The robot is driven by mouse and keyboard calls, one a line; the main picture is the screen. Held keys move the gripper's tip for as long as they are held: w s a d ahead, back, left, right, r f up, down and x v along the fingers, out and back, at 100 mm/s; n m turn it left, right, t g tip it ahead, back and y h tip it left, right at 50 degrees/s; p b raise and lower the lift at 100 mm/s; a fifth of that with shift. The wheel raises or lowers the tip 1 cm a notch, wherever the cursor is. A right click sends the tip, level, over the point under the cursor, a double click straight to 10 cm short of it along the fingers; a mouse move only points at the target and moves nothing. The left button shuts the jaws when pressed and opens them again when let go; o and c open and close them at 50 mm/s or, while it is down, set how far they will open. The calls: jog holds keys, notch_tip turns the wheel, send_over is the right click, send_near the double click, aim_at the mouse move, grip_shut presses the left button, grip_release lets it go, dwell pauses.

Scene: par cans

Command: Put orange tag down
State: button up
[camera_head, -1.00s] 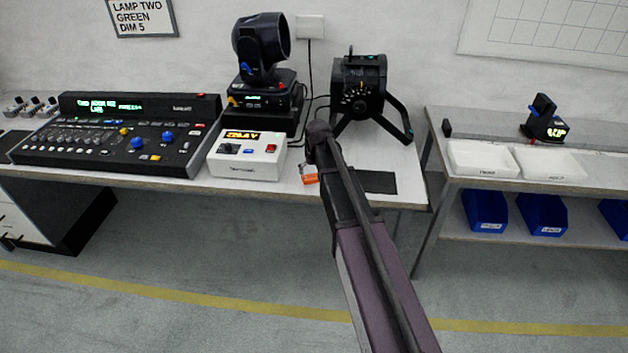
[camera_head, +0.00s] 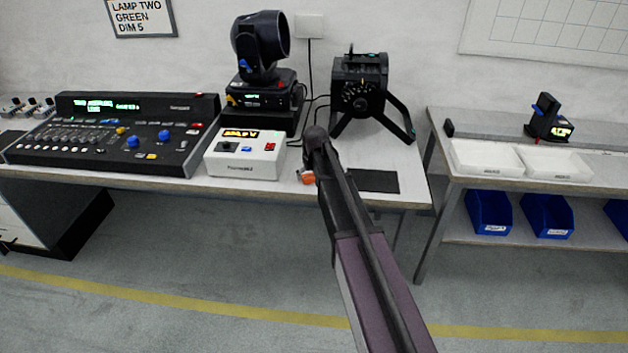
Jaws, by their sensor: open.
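The orange tag (camera_head: 308,178) lies on or just above the tabletop, between the white power box and the black mat. Part of it is hidden behind my arm. My arm reaches up from the bottom right over the table's front edge. My gripper's fingers are hidden behind the arm's end, so their place against the tag cannot be seen.
The white box (camera_head: 245,155) stands just left of the tag and a black mat (camera_head: 373,181) lies to the right. A lighting console (camera_head: 110,135), a moving-head lamp (camera_head: 262,80) and a par can (camera_head: 360,90) stand around. White trays (camera_head: 487,158) are on the right bench.

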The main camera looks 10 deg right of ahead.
aim_at(310, 177)
dwell(0.3)
jog(key=c, duration=0.7)
jog(key=shift+r, duration=0.15)
notch_tip(310, 177, up, 2)
jog(key=p, duration=0.2)
jog(key=shift+r+p, duration=0.25)
jog(key=shift+p, duration=0.1)
jog(key=shift+s+a+r+p, duration=0.1)
jog(key=shift+s+r+p, duration=0.35)
jog(key=shift+r+p, duration=0.15)
jog(key=s+a, duration=0.1)
jog(key=s, duration=0.3)
jog(key=s+a, duration=0.2)
jog(key=s, duration=0.3)
jog(key=s+a+r+p, duration=0.1)
jog(key=s, duration=0.4)
jog(key=shift+s+a, duration=0.15)
jog(key=shift+a, duration=0.25)
